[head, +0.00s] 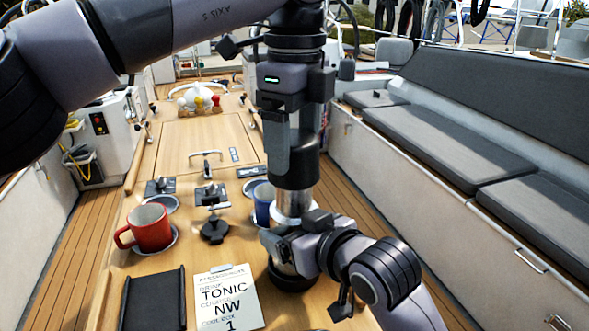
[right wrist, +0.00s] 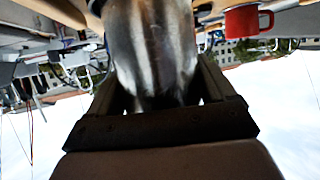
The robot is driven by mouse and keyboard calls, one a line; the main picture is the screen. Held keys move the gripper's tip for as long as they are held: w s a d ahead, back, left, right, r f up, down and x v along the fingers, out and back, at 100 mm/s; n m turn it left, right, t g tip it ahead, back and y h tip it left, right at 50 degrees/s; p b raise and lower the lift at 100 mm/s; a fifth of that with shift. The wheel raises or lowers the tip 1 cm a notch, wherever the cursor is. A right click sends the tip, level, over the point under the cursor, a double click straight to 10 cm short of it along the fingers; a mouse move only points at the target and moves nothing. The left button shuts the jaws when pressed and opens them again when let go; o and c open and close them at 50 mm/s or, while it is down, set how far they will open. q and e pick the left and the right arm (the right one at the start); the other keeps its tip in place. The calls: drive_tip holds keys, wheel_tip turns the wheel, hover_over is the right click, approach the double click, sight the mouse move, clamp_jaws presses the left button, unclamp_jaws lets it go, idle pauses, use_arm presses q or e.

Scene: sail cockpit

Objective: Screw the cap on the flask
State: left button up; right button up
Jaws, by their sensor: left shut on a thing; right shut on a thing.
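The flask (head: 293,207) stands upright on the cockpit table, silver with a dark base. A dark band lies between cap and silver body; I cannot tell whether the threads are engaged. My right gripper (head: 298,240) comes from the lower right and is shut on the flask's lower body. In the right wrist view the shiny flask (right wrist: 152,50) fills the space between the fingers.
A red mug (head: 151,228) stands on the table at the left, and a blue mug (head: 263,203) is close behind the flask. A note card (head: 228,300) and a black tray (head: 153,300) lie in front. Grey cushioned benches (head: 440,140) line the right side.

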use_arm(q)
drive_tip(key=shift+f, duration=0.95)
drive_tip(key=shift+f, duration=0.1)
drive_tip(key=shift+f, duration=0.8)
drive_tip(key=shift+f, duration=0.35)
